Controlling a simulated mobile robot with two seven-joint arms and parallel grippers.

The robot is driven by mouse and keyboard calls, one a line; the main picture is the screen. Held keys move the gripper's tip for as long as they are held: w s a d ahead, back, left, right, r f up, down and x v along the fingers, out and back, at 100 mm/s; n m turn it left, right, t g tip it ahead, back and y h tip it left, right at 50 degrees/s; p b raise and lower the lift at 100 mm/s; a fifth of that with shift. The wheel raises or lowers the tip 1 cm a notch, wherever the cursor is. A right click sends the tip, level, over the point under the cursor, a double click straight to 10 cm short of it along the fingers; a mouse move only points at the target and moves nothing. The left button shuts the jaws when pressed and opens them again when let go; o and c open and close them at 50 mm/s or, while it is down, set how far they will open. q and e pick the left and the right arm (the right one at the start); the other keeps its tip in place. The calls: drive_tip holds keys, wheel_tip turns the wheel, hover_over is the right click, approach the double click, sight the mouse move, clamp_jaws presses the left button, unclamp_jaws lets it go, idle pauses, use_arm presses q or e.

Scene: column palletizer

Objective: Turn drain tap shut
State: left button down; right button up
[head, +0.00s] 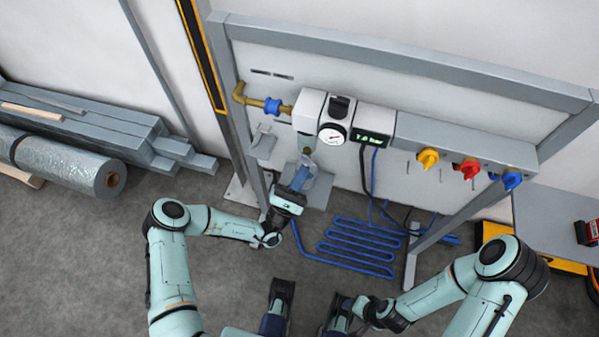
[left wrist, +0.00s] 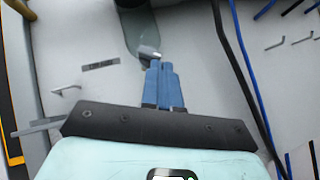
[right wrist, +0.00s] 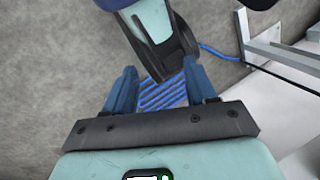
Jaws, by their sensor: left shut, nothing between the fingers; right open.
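The drain tap (left wrist: 148,52) is a small pale grey piece at the lower end of the clear greenish bowl (left wrist: 140,20) in the left wrist view. My right gripper (right wrist: 160,85) is open and empty, low over the floor, well away from the panel.
A dial gauge (head: 332,134) and a lit display (head: 371,138) sit above. Yellow (head: 428,158), red (head: 467,168) and blue (head: 512,179) knobs are to the right. A coiled blue hose (head: 360,245) lies below. The panel's frame post (head: 228,110) stands close left of the bowl.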

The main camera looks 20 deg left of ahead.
use_arm(q)
drive_tip(key=shift+d+r+p, duration=0.2)
drive_tip(key=shift+d+p, duration=0.45)
drive_tip(key=shift+p, duration=0.65)
use_arm(e)
drive_tip(key=shift+s+a+r+g, duration=0.2)
drive_tip(key=shift+s+a+r, duration=0.05)
drive_tip(key=shift+s+r, duration=0.45)
drive_tip(key=shift+s+a+r+g, duration=0.2)
drive_tip(key=shift+s+r, duration=0.35)
drive_tip(key=shift+r, duration=0.2)
drive_tip(key=shift+s, duration=0.1)
use_arm(q)
drive_tip(key=v, duration=1.3)
drive_tip(key=shift+s, duration=0.2)
use_arm(e)
drive_tip(key=shift+f, duration=0.15)
